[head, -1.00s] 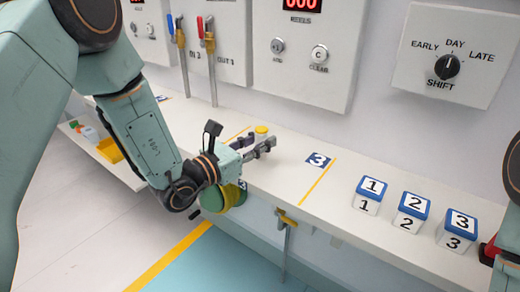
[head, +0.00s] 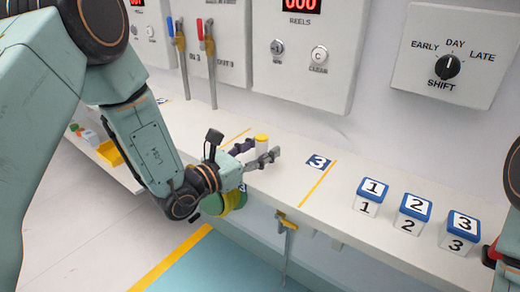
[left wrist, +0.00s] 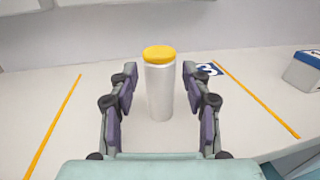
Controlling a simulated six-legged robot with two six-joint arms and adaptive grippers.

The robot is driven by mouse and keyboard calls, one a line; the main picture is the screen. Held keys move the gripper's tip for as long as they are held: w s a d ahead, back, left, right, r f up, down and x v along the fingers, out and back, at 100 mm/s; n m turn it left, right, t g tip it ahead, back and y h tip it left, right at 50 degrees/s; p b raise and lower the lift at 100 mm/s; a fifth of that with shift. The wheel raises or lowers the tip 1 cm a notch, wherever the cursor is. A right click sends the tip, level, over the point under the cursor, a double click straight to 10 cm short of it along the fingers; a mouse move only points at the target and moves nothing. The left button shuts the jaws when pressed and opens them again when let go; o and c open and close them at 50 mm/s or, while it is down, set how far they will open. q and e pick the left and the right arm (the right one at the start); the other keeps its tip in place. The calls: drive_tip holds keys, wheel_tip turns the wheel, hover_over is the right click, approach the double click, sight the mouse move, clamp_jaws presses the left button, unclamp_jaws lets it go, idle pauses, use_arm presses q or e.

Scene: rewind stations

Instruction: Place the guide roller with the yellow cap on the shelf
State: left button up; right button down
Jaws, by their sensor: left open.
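The guide roller with the yellow cap (left wrist: 160,90) is a white upright cylinder standing on the white shelf (left wrist: 68,140), between two yellow lines. In the head view the roller (head: 262,144) is partly hidden behind a finger of my left gripper (head: 254,156). In the left wrist view my left gripper (left wrist: 159,105) is open, with one finger on each side of the roller and a gap on both sides. My right gripper is not seen; only a part of my right arm shows at the right edge.
Blue-topped blocks numbered 1 (head: 370,197), 2 (head: 411,214) and 3 (head: 459,232) stand along the shelf to the right. A number 3 label (head: 318,162) lies flat near a yellow line. Wall panels rise behind.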

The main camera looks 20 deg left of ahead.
use_arm(q)
drive_tip(key=shift+r, duration=0.1)
drive_tip(key=shift+w+r, duration=0.1)
drive_tip(key=p+v, duration=0.3)
drive_tip(key=v, duration=0.9)
idle(0.6)
